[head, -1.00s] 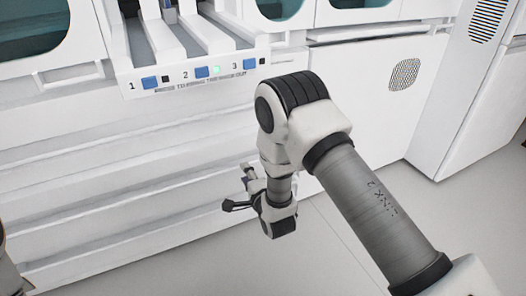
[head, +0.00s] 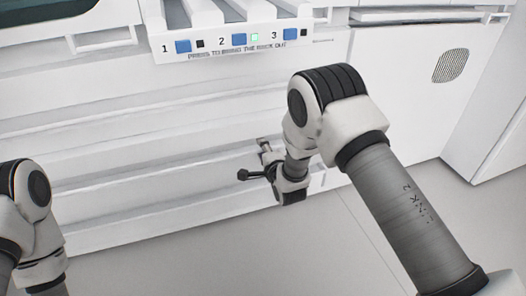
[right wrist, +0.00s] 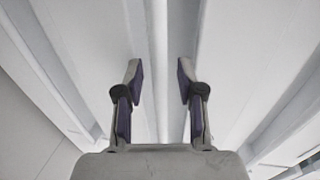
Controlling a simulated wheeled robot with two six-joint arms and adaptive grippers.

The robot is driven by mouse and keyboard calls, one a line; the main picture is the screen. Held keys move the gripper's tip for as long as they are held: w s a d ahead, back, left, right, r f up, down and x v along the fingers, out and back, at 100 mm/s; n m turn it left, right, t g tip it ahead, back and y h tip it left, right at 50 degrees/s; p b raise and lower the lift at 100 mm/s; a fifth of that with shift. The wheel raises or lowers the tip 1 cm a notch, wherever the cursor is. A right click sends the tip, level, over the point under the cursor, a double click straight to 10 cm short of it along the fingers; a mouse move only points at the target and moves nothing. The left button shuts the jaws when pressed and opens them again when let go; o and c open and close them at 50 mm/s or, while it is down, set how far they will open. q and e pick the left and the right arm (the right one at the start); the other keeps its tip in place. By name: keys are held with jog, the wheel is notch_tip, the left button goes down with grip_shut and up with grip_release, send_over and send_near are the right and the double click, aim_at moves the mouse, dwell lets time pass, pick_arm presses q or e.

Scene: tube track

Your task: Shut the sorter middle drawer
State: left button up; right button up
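The white sorter front (head: 130,130) fills the left and middle of the head view, with long horizontal drawer fronts and ledges stepped one below another. I cannot tell for certain which is the middle drawer or how far it stands out. My right gripper (head: 253,160) is low in front of these ledges, near their right end. In the right wrist view the right gripper (right wrist: 160,80) is open and empty, its purple-padded fingers apart and pointing at white ledges (right wrist: 215,60). Contact cannot be made out. My left arm shows at the lower left; its gripper is out of view.
Above the drawers is a rack panel (head: 235,48) with blue buttons numbered 1 to 3 and a lit green light. A white cabinet with a round-cornered grille (head: 451,65) stands to the right. The grey floor (head: 350,240) in front looks clear.

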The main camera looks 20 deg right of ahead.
grip_shut()
jog(key=w, duration=0.3)
jog(key=shift+w, duration=0.2)
jog(key=shift+w+r, duration=0.15)
jog(key=shift+r, duration=0.05)
jog(key=shift+o, duration=0.9)
grip_release()
jog(key=shift+w+f, duration=0.15)
